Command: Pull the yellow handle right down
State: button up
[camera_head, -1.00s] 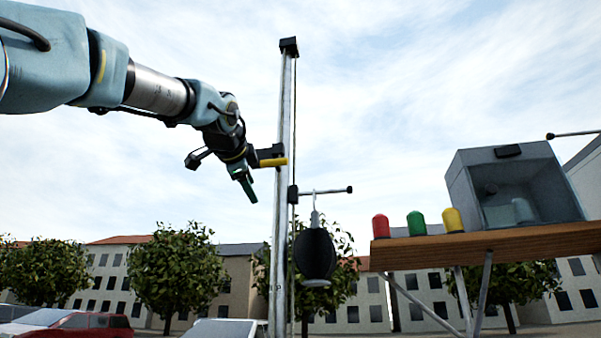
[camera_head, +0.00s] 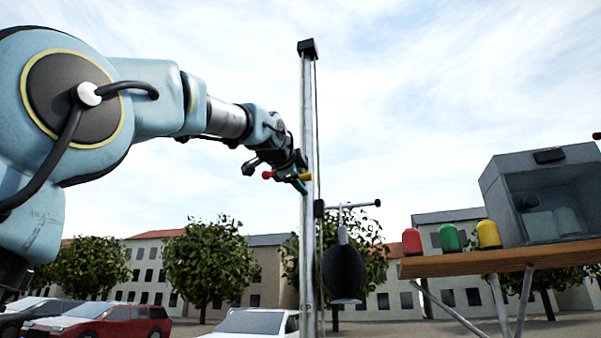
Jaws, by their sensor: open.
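The yellow handle (camera_head: 305,177) shows as a short yellow piece at the upright metal pole (camera_head: 308,130), above mid-height of the picture. A dark bulb-shaped weight (camera_head: 344,272) hangs from a bracket (camera_head: 345,206) lower on the pole's right side.
A wooden shelf (camera_head: 440,266) at right bears red (camera_head: 412,241), green (camera_head: 451,238) and yellow (camera_head: 488,234) domes and a grey open box (camera_head: 545,160). A thin line runs down the pole's right side. Cars and trees stand behind. Open air lies left of the pole.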

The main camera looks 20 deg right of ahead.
jog(key=shift+w+d, duration=0.2)
jog(key=shift+w, duration=0.05)
jog(key=shift+c, duration=0.3)
grip_shut()
dwell(1.0)
